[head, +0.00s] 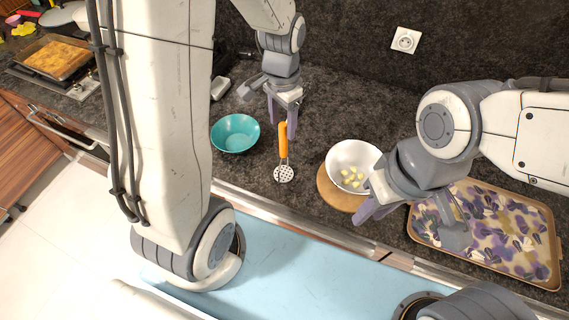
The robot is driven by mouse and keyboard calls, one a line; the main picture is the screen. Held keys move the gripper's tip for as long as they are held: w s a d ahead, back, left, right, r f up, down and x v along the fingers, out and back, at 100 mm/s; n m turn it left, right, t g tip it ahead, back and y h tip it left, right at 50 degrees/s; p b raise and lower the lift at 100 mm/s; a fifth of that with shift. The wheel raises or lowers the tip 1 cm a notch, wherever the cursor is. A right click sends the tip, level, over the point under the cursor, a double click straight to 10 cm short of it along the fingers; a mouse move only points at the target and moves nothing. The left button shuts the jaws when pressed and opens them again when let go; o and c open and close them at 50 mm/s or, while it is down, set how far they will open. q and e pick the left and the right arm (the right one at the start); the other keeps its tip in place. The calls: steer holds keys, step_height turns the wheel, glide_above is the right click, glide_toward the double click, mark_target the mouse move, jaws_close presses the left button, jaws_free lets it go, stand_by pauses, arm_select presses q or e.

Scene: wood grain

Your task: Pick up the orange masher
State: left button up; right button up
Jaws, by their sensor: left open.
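The orange masher (283,143) lies on the dark countertop in the middle of the head view. Its orange handle points away toward the back, and its round perforated metal head is nearer the front edge. My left gripper (282,117) is open, with its fingers pointing down at the far end of the handle, one on each side in the picture. I cannot tell its height above the handle. My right gripper (414,222) has its fingers wide apart, near the white bowl and the patterned tray, with no object seen between them.
A teal bowl (235,133) stands left of the masher. A white bowl (343,157) with yellow pieces sits on a round wooden board (330,192) to the right. A patterned tray (520,235) lies far right. A wall socket (405,40) is behind.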

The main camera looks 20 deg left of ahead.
mark_target(283, 140)
arm_select(q)
steer(key=f, duration=0.1)
steer(key=f+p, duration=0.1)
steer(key=f, duration=0.1)
steer(key=f+p, duration=0.1)
steer(key=f, duration=0.1)
steer(key=shift+s+d+f, duration=0.15)
steer(key=shift+s+f, duration=0.05)
steer(key=shift+s, duration=0.05)
steer(key=shift+f, duration=0.3)
jaws_close()
